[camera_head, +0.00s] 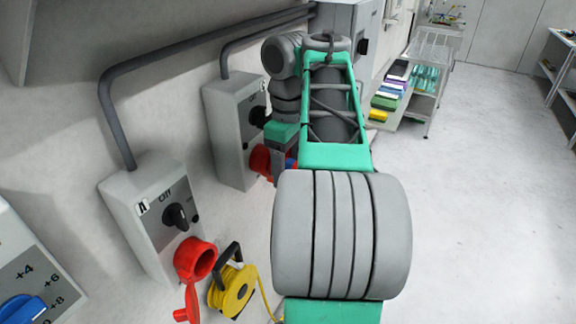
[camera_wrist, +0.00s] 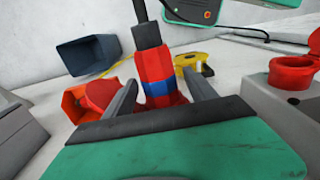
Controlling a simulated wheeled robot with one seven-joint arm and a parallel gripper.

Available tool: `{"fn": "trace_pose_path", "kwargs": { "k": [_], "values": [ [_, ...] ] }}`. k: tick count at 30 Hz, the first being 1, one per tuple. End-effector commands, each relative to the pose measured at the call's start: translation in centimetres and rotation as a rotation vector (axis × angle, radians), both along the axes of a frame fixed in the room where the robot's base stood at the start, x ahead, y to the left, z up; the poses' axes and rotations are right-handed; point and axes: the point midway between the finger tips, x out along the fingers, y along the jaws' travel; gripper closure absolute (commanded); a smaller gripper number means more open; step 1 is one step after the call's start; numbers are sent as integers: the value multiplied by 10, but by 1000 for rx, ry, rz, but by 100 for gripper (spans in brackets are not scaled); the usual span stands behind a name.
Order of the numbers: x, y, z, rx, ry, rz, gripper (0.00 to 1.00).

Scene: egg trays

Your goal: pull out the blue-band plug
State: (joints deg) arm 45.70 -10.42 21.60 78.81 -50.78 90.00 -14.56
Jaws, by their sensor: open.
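The red plug with a blue band (camera_wrist: 158,88) stands between the two fingers of my gripper (camera_wrist: 163,84) in the wrist view, with a black cable (camera_wrist: 147,40) at its top. The fingers are open on either side of it; contact cannot be told. In the head view, only a sliver of the blue band (camera_head: 291,164) shows beside my arm, next to the red socket (camera_head: 261,160) on the farther grey switch box (camera_head: 229,135). The plug's far end is hidden by my gripper.
A nearer grey switch box (camera_head: 140,212) has an open red socket (camera_head: 195,258) with a hanging cap. A yellow cable reel (camera_head: 232,290) is beside it. A dark blue bin (camera_wrist: 88,55) shows in the wrist view. Floor at right is clear before a wire cart (camera_head: 428,75).

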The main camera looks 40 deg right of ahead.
Motion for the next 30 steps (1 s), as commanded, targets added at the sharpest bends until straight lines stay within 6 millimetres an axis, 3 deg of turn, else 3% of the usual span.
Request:
{"fn": "trace_pose_path", "kwargs": {
  "k": [24,30],
  "values": [
    [0,0,0,0,0,0,100],
    [0,0,0,0,0,0,100]
  ]
}}
